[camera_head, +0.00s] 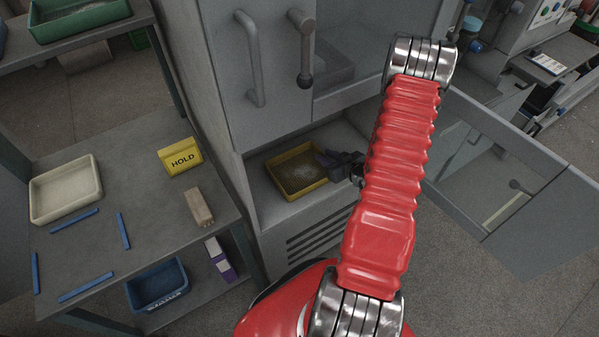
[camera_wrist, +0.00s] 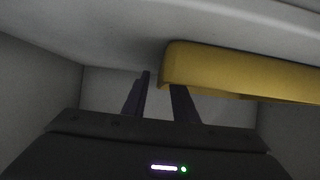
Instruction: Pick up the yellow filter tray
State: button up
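The yellow filter tray (camera_head: 297,187) sits in the open lower compartment of the grey cabinet. It is shallow, with grey matter inside. My gripper (camera_head: 330,160) is at the tray's right wall in the head view. In the wrist view, the tray (camera_wrist: 235,72) fills the upper right. My gripper (camera_wrist: 160,80) has its two dark fingers apart there. The left finger stands clear beside the tray's corner, with a small gap. The right finger's tip is hidden by the tray wall. I cannot tell whether either finger touches it.
The cabinet's compartment walls (camera_wrist: 38,80) stand close around my gripper. Its open door (camera_head: 500,190) is to the right.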

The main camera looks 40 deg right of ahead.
jog(key=shift+w+f, duration=0.3)
jog(key=shift+w, duration=0.25)
grip_shut()
dwell(0.5)
